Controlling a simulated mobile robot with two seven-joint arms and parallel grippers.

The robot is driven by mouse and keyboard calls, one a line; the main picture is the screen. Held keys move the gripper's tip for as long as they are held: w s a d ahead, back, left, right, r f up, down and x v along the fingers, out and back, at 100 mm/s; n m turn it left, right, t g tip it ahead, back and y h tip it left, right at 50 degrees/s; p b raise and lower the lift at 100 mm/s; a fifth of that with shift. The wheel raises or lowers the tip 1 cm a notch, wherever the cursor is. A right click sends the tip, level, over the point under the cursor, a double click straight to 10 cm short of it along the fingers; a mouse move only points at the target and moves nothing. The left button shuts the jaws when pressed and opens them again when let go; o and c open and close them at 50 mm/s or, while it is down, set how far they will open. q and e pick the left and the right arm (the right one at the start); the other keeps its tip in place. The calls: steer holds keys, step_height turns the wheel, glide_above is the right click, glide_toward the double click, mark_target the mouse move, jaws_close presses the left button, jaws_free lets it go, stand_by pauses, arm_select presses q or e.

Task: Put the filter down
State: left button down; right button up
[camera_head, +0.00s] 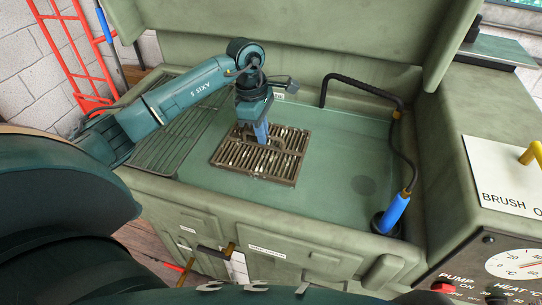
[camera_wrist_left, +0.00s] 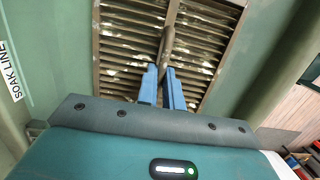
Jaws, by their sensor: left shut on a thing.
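The filter (camera_head: 286,163) is a brown, slatted rectangular panel in the green wash basin (camera_head: 330,170), just right of the drain rack. My left gripper (camera_head: 261,135) reaches down to it from above. In the left wrist view its two blue fingers (camera_wrist_left: 161,72) are shut on the raised middle bar of the filter (camera_wrist_left: 205,45). The filter looks roughly level, low in the basin. I cannot tell whether its underside touches the basin floor. My right gripper is not in view.
A ribbed drain rack (camera_head: 165,150) lies left of the basin. A black hose (camera_head: 385,90) hangs at the right, with a blue-handled brush (camera_head: 395,212) by the basin's right front corner.

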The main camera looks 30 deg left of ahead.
mark_target(263, 152)
arm_select(q)
steer(key=shift+f, duration=3.5)
steer(key=shift+f, duration=0.2)
steer(key=c, duration=1.5)
jaws_free()
steer(key=shift+c, duration=0.2)
steer(key=shift+r, duration=0.1)
steer(key=r, duration=0.4)
steer(key=a+r, duration=0.1)
steer(key=r, duration=0.7)
steer(key=shift+s+a, duration=0.2)
steer(key=shift+a, duration=0.2)
